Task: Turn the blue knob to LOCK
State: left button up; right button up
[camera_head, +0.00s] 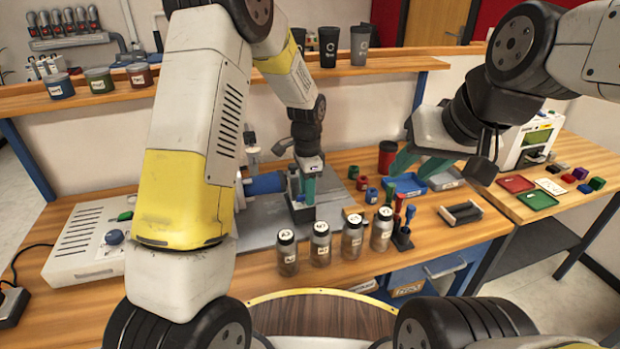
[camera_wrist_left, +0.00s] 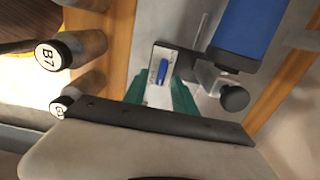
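The blue knob (camera_wrist_left: 163,66) is a small upright bar on a pale labelled plate (camera_wrist_left: 155,88) in the left wrist view. The lettering on the plate is too small to read. My left gripper (camera_wrist_left: 160,97) is open, with its green fingers apart on either side of the plate and nothing visibly held. In the head view, my left gripper (camera_head: 302,188) points down over the grey base of the bench device (camera_head: 262,212); the knob is not clear there. My right gripper (camera_head: 422,160) is open and empty above the bench to the right.
A blue cylinder (camera_wrist_left: 250,32) and a black knob (camera_wrist_left: 234,97) are close beside the plate. Several labelled jars (camera_head: 320,243) stand at the front of the bench. A white control box (camera_head: 88,240) with its own blue dial is at left. Blue tray (camera_head: 405,186) lies right.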

pick_arm(q)
grip_shut()
jog(key=shift+n, duration=0.4)
jog(key=n, duration=0.3)
jog(key=shift+w+a+n, duration=0.15)
jog(key=shift+w+n, duration=0.05)
jog(key=shift+n, duration=0.1)
jog(key=n, duration=0.4)
jog(key=shift+w+a+r+n, duration=0.1)
jog(key=shift+w+a+n, duration=0.05)
jog(key=shift+n, duration=0.15)
jog(key=n, duration=0.4)
jog(key=shift+w+a, duration=0.1)
jog(key=shift+a, duration=0.15)
jog(key=shift+a+n, duration=0.15)
jog(key=shift+n, duration=1.1)
jog(key=shift+a+n, duration=0.1)
jog(key=shift+n, duration=1.15)
